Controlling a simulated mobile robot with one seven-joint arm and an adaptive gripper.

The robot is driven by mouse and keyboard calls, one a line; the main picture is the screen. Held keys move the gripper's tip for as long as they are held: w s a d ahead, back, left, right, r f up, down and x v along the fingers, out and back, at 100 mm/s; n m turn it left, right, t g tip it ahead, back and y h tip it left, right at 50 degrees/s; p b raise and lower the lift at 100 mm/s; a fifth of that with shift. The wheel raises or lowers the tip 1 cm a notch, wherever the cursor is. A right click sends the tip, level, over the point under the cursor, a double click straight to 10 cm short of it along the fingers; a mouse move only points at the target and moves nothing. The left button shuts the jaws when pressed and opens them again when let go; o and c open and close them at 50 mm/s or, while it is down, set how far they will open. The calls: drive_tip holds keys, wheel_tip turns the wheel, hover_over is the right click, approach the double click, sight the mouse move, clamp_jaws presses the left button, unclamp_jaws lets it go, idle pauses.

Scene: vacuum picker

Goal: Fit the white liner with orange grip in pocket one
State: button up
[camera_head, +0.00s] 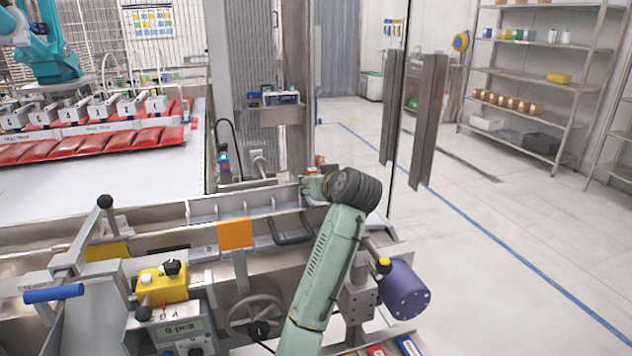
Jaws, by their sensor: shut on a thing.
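My gripper (304,186) is at the far end of my green arm, over the right end of the long metal trough. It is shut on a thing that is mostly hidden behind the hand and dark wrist. A small orange bit (319,160) shows just above the hand, which fits the orange grip of the white liner; the liner's white body cannot be made out. A row of open pockets (230,207) with thin metal dividers runs left of my gripper. I cannot read any pocket numbers, and cannot tell whether the held thing touches a pocket.
An orange plate (235,234) stands on a post in front of the trough. A yellow control box (163,285), a blue-handled lever (54,293) and a handwheel (254,316) are nearer. A purple cylinder (404,290) is right of my arm. Red bags (90,142) lie at the back left.

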drive_tip(key=shift+f, duration=0.4)
drive_tip(key=shift+f+b, duration=0.4)
drive_tip(key=shift+f, duration=0.35)
drive_tip(key=o, duration=1.3)
drive_tip(key=shift+s+f, duration=0.1)
drive_tip(key=shift+f, duration=0.05)
drive_tip(key=shift+c, duration=0.2)
drive_tip(key=shift+d, duration=0.1)
drive_tip(key=shift+r, duration=0.25)
drive_tip(key=b+v, duration=0.1)
drive_tip(key=v, duration=0.5)
drive_tip(key=shift+s+d+r+b, duration=0.1)
drive_tip(key=shift+s+r+b, duration=0.05)
drive_tip(key=shift+r+b, duration=0.35)
drive_tip(key=shift+s+r, duration=0.35)
drive_tip(key=shift+s, duration=0.1)
